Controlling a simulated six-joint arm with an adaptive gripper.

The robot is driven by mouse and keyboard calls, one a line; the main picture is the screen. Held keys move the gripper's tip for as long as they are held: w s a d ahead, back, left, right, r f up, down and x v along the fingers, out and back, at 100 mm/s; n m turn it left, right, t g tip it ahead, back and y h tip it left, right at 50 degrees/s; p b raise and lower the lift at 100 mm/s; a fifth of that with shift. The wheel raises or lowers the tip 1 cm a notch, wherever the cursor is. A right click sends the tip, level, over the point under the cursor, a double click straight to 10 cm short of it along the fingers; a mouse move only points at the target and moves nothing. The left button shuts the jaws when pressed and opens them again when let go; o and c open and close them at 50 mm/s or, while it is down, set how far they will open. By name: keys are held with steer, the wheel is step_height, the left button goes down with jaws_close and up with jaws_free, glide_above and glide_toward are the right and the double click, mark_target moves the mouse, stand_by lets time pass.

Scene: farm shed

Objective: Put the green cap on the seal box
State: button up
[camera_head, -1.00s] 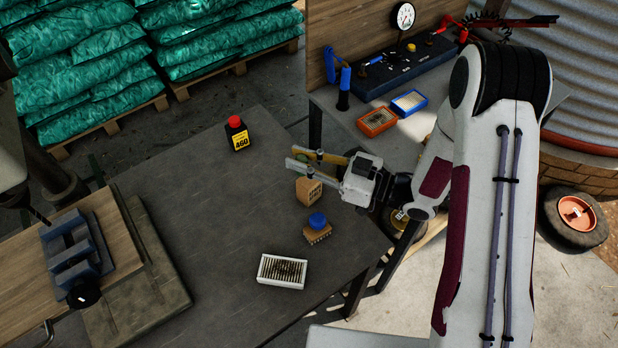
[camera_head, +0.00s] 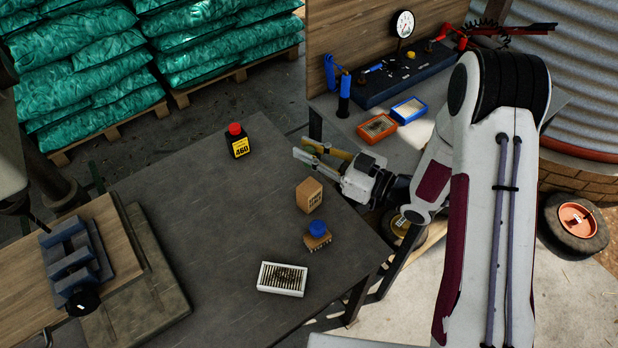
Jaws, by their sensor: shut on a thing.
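The seal box is most likely the small cardboard box (camera_head: 309,196) with dark print, upright on the grey table near its right edge. My gripper (camera_head: 303,148) is in the air, above and beyond this box in the picture, apart from it, with its fingers pointing left. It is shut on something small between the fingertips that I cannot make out. I cannot pick out a green cap on the table; the held thing's colour and shape are not clear.
A blue-topped brown brush-like piece (camera_head: 317,237) stands just in front of the box. A white-framed filter (camera_head: 283,279) lies nearer. A blue vise (camera_head: 75,265) is at left.

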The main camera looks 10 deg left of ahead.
steer(key=shift+f, duration=2.45)
steer(key=shift+f, duration=0.1)
steer(key=shift+f, duration=2)
steer(key=shift+f, duration=0.1)
steer(key=o, duration=0.8)
steer(key=v, duration=1.2)
